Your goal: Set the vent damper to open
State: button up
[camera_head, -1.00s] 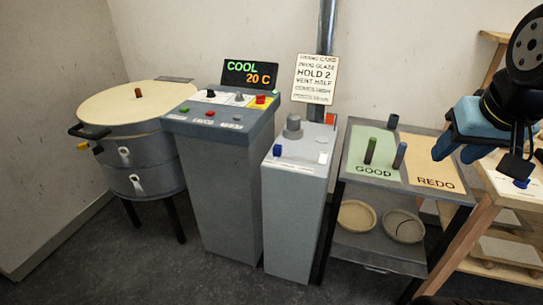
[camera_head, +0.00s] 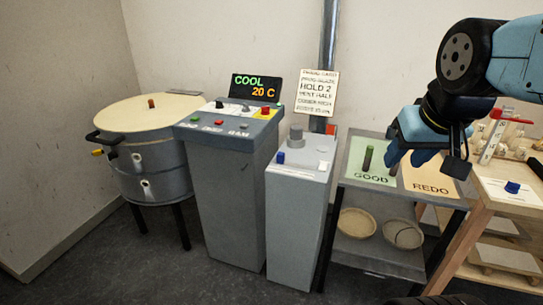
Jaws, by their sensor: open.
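A grey vertical pipe (camera_head: 328,45) rises along the back wall behind a light-grey cabinet (camera_head: 297,215). A small orange-red piece (camera_head: 331,129) shows at the pipe's foot, partly hidden; I cannot tell whether it is the damper handle or how it is set. The cabinet top carries a grey knob (camera_head: 296,133), a blue knob (camera_head: 281,157) and a pale switch (camera_head: 322,165). A card (camera_head: 316,93) in front of the pipe reads "HOLD 2" and "VENT HALF". My gripper (camera_head: 408,158) is open and empty, above the GOOD and REDO table, right of the pipe.
A dark-grey control console (camera_head: 228,190) with a "COOL 20 C" display (camera_head: 257,87) stands left of the cabinet. A round lidded kiln (camera_head: 150,150) is farther left. The GOOD mat (camera_head: 372,160) holds a green peg. A wooden stand (camera_head: 470,240) is at right. Floor in front is dark and open.

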aim_at(280, 156)
jog(key=u, duration=0.1)
jog(key=i, duration=1)
jog(key=z, duration=0.1)
